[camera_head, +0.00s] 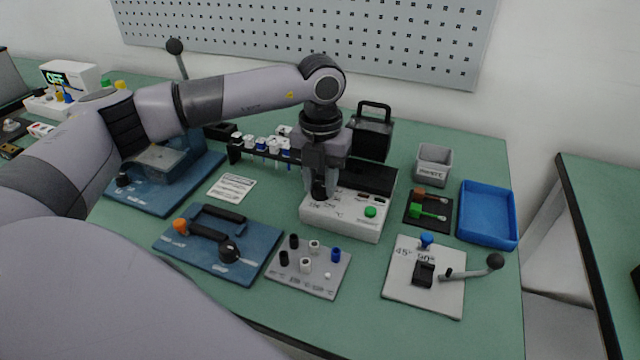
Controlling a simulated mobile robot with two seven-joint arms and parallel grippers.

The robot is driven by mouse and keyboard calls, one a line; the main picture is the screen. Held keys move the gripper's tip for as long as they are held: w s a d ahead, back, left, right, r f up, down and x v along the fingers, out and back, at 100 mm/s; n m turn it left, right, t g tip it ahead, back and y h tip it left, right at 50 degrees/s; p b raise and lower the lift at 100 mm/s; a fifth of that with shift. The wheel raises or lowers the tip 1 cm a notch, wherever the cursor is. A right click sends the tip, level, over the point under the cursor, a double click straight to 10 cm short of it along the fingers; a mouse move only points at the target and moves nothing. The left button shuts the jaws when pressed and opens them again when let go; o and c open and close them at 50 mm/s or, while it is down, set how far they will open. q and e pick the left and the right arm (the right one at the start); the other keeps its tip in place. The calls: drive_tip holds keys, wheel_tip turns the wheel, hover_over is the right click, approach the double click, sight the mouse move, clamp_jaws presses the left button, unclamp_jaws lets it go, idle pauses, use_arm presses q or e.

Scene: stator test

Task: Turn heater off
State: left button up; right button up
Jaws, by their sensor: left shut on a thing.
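A white box with a black top (345,212), which looks like the heater, stands near the middle of the green table. Its front carries a round green button (370,212) on the right and a dark knob (320,188) on the left. My left gripper (319,190) comes down from above, pointing straight down, and is shut on the dark knob. The fingers hide part of the knob and the markings around it, so its setting cannot be read. My right gripper is not in view.
A plate with black, white and blue pegs (308,268), a blue lever panel (218,243) and a white angle plate with a ball-ended lever (425,277) lie in front. A tube rack (235,151) stands behind left. A blue tray (487,214) and grey bin (434,165) are right.

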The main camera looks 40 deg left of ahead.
sight(319, 185)
use_arm(q)
drive_tip(key=n+p, duration=0.1)
drive_tip(key=n, duration=0.5)
drive_tip(key=shift+n, duration=0.3)
drive_tip(key=o, duration=0.8)
drive_tip(key=shift+r, duration=0.1)
wheel_tip(319, 185, up, 6)
drive_tip(key=p, duration=0.4)
drive_tip(key=shift+p, duration=0.35)
drive_tip(key=shift+a, duration=0.1)
